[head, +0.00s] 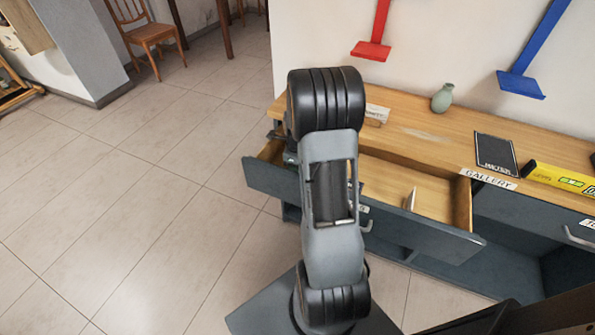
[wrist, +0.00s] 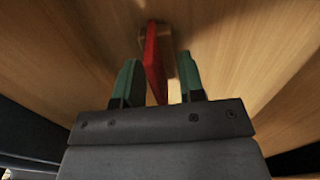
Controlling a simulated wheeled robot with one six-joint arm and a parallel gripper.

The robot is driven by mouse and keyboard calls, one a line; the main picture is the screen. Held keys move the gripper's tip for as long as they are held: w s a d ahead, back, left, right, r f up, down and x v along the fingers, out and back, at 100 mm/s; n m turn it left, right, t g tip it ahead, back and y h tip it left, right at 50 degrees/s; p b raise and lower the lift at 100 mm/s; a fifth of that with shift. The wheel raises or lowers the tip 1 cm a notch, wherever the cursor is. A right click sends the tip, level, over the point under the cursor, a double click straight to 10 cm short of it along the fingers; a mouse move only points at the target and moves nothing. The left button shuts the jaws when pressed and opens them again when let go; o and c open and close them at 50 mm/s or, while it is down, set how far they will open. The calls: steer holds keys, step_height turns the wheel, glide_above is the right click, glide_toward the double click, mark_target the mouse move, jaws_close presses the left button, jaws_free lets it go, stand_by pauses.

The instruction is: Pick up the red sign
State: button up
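The red sign (wrist: 154,62) shows in the wrist view as a thin red panel seen nearly edge-on against a wooden surface. My gripper (wrist: 158,75) has its two green fingers apart, one on each side of the sign. A gap shows between the sign and the right finger; the left finger looks very close to it, and I cannot tell if they touch. In the head view my arm hides the sign and most of the gripper, at the left part of the open drawer (head: 432,238).
The wooden counter (head: 425,136) behind the drawer holds a green vase (head: 442,97), a black board (head: 495,153), a yellow level (head: 560,180) and a small white sign (head: 376,113). A pale upright piece (head: 410,198) stands in the drawer. Open tiled floor (head: 130,215) lies left.

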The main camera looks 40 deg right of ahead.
jaws_close()
stand_by(0.3)
stand_by(0.3)
